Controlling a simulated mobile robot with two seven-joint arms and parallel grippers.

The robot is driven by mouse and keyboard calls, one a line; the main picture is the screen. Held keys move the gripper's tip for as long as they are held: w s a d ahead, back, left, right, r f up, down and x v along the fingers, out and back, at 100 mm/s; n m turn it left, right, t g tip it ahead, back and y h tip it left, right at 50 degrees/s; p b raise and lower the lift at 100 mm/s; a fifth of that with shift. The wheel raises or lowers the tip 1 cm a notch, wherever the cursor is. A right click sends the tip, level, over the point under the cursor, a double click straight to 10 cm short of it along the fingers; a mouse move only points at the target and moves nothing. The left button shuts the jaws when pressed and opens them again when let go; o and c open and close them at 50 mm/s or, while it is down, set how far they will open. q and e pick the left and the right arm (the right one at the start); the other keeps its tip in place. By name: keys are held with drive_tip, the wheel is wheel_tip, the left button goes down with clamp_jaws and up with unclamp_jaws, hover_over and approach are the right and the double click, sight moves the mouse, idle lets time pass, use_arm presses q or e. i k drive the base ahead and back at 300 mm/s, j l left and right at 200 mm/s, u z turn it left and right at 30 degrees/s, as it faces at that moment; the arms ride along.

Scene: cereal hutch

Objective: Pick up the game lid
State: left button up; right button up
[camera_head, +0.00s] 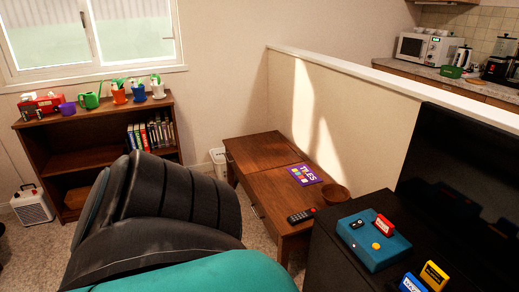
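A flat purple piece marked "TILES" (305,175), which looks like the game lid, lies on the low wooden table (263,152) right of centre. Its printed face is up, and nothing covers it. A brown bowl (335,194) stands close to its right, near the table's end. A dark remote (302,215) lies on the table nearer to me. Neither of my grippers is in view.
A black stand (332,250) with a teal box (373,238) and a screen (465,175) is at right. A half wall (350,100) runs behind the table.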

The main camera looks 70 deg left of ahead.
sight(303, 174)
drive_tip(key=u, duration=1.9)
drive_tip(key=z, duration=2.6)
drive_tip(key=k+j, duration=0.1)
drive_tip(key=j, duration=0.3)
drive_tip(key=k+j+z, duration=0.1)
drive_tip(key=j, duration=0.3)
drive_tip(key=k+j, duration=0.1)
drive_tip(key=j, duration=0.3)
drive_tip(key=k+j, duration=0.1)
drive_tip(key=j, duration=0.3)
drive_tip(key=k+j+z, duration=0.1)
drive_tip(key=j, duration=0.3)
drive_tip(key=k+j, duration=0.15)
drive_tip(key=j, duration=0.25)
drive_tip(key=z, duration=0.05)
